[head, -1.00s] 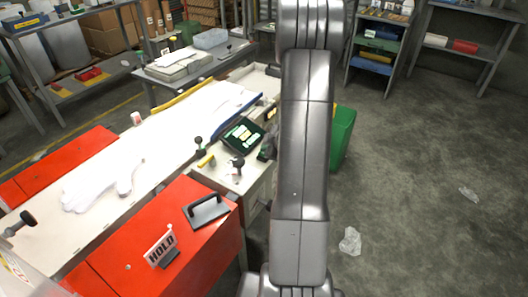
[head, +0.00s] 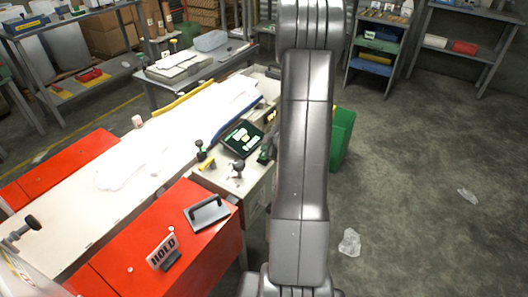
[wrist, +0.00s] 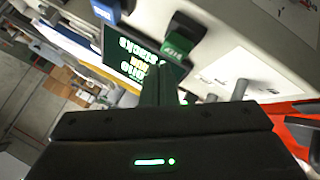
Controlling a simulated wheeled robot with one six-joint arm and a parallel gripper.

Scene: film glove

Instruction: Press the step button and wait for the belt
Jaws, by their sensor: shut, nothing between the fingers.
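The belt (head: 60,215) runs diagonally through the left of the head view, with a white glove-shaped film (head: 125,172) lying on it. The screen also shows in the wrist view (wrist: 135,60). There a green lettered block (wrist: 183,38) and a blue block (wrist: 108,10) stand close to my gripper (wrist: 162,75). My gripper is shut and empty, over the console. I cannot tell which part is the step button or whether the fingers touch it.
Red covers (head: 150,240) flank the belt, one bearing a HOLD sign (head: 162,252) and a grey-handled plate (head: 207,213). Black knobs and a yellow handle (head: 207,164) stand on the console. A green bin (head: 343,140) is behind my arm. The right floor is mostly clear.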

